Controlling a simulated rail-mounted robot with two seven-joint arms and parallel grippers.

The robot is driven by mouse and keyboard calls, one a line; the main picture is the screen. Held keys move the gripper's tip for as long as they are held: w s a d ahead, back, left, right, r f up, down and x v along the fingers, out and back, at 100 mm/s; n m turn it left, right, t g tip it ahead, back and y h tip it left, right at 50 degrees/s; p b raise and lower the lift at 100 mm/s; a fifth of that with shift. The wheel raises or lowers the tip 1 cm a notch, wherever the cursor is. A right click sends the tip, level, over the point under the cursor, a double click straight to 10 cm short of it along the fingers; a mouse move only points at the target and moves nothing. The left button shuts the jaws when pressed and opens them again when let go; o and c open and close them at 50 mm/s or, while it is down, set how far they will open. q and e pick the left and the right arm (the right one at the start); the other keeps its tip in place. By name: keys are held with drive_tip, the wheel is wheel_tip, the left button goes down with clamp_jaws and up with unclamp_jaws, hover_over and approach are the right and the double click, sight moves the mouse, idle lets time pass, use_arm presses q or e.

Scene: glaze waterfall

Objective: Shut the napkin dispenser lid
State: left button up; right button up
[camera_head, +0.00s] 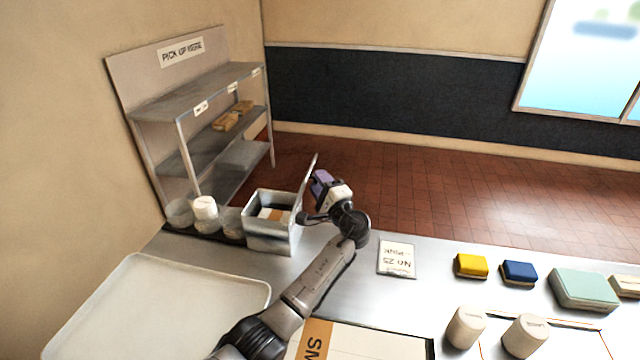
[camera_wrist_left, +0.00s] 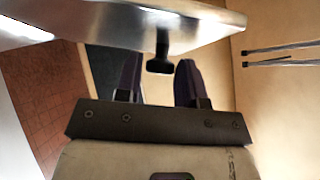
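The napkin dispenser (camera_head: 268,240) is a metal box on the counter with pale napkins inside. Its lid (camera_head: 305,190) stands up, open, along the box's right side. My left gripper (camera_head: 320,183), with purple fingers, is just right of the lid near its upper part. In the left wrist view the lid (camera_wrist_left: 130,22) is a metal plate across the top, with a dark knob (camera_wrist_left: 160,62) on it. The left gripper (camera_wrist_left: 160,75) has its fingers apart, with the knob between them in the picture; contact cannot be told. My right gripper is out of view.
Cups (camera_head: 205,208) stand left of the dispenser, below a shelf rack (camera_head: 195,105). A pale tray (camera_head: 150,310) lies in front. A card (camera_head: 397,259), yellow block (camera_head: 471,266) and blue block (camera_head: 519,272) lie to the right.

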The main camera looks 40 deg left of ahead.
use_arm(q)
clamp_jaws()
drive_tip(key=shift+r, duration=0.1)
